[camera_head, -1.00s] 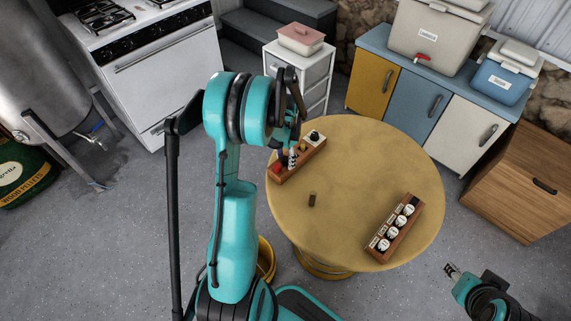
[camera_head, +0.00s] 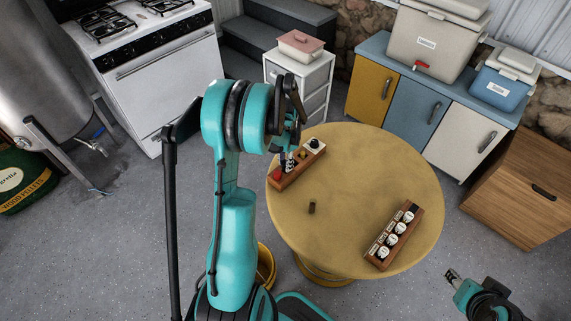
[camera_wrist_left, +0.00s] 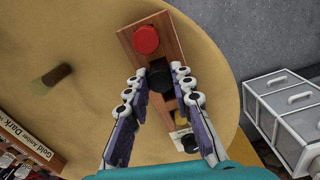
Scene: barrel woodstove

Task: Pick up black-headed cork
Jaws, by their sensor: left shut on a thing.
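A wooden rack (camera_head: 284,183) stands on the round yellow table at its far left edge. In the left wrist view the rack (camera_wrist_left: 131,36) holds a red-headed cork (camera_wrist_left: 145,40) and, beside it, the black-headed cork (camera_wrist_left: 160,80). My left gripper (camera_head: 289,165) is down at the rack. In the left wrist view its two fingers (camera_wrist_left: 158,72) are on either side of the black head, shut on it. The cork's lower part is hidden. My right gripper (camera_head: 452,274) is beyond the table at the lower right, too small to judge its fingers.
A loose dark cork (camera_head: 312,208) stands near the middle of the table (camera_head: 365,165). A second rack (camera_head: 378,262) with several white-topped bottles is at the right. A white drawer unit (camera_head: 314,80) stands behind the table. Much of the tabletop is clear.

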